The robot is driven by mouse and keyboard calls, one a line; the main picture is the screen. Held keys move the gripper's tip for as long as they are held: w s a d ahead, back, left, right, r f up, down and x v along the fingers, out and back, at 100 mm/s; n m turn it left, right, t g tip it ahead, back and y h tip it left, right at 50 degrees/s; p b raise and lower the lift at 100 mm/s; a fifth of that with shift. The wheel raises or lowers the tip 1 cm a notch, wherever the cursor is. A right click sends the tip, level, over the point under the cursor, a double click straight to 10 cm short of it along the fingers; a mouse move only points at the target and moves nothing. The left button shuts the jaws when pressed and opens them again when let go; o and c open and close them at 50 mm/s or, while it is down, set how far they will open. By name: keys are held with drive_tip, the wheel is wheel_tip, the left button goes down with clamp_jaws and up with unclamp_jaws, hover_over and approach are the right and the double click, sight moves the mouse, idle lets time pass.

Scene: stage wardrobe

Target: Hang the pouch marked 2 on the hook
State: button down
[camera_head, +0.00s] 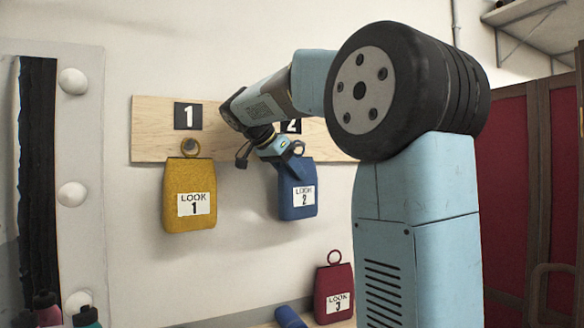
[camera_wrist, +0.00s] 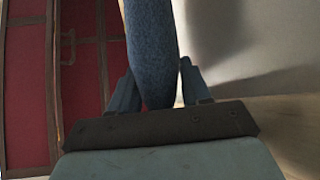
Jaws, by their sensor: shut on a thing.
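The blue pouch marked LOOK 2 (camera_head: 299,210) is upright in front of the wooden board (camera_head: 148,130), below the black number 2 plate (camera_head: 292,127), which my arm partly covers. My gripper (camera_head: 290,151) is shut on its upper part. In the wrist view, the blue cloth of the pouch (camera_wrist: 151,45) stands between the two fingers (camera_wrist: 156,84). The hook under number 2 and the pouch's ring are hidden behind my arm and gripper. I cannot tell whether the ring is around the hook.
A yellow pouch marked LOOK 1 (camera_head: 187,215) hangs under the number 1 plate (camera_head: 188,115), left of my gripper. A red pouch marked LOOK 3 (camera_head: 334,283) stands low, beside a blue rounded object (camera_head: 290,317). A bulb-lined mirror frame (camera_head: 90,130) is at left; red panels (camera_head: 508,190) at right.

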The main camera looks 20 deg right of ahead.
drive_tip(key=shift+c, duration=2.2)
unclamp_jaws()
drive_tip(key=v, duration=1.4)
drive_tip(key=s+f+n+t+y, duration=0.1)
drive_tip(key=s+f+n+y, duration=0.2)
drive_tip(key=f, duration=0.8)
drive_tip(key=s+f+n+t+y, duration=0.1)
drive_tip(key=s+f+n+y, duration=0.2)
drive_tip(key=s+f+n, duration=0.4)
drive_tip(key=s+f+n+t+y, duration=0.1)
drive_tip(key=s+f+n, duration=0.4)
drive_tip(key=s+f, duration=0.8)
wheel_tip(320, 180, down, 4)
drive_tip(key=shift+a+r+y, duration=0.15)
drive_tip(key=shift+a+y, duration=0.3)
drive_tip(key=shift+y, duration=0.45)
